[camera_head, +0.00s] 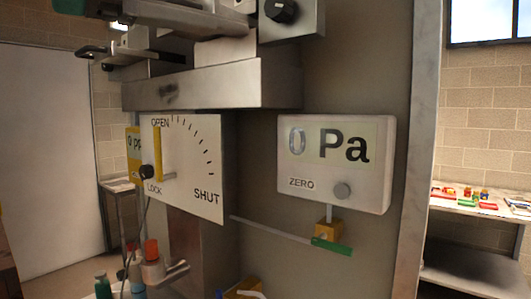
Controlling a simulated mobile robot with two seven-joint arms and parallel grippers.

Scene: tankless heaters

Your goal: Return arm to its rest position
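Neither of my arms nor grippers can be made out in the head view. A grey metal panel fills the middle. A yellow gas meter (133,155), partly hidden, shows "0 pp".
Metal brackets and a black knob (282,11) jut out above. A green-handled valve (331,244) sits below the display. Bottles (104,286) stand at bottom left. A shelf (474,209) with small coloured items is at right. A pale door (45,160) is at left.

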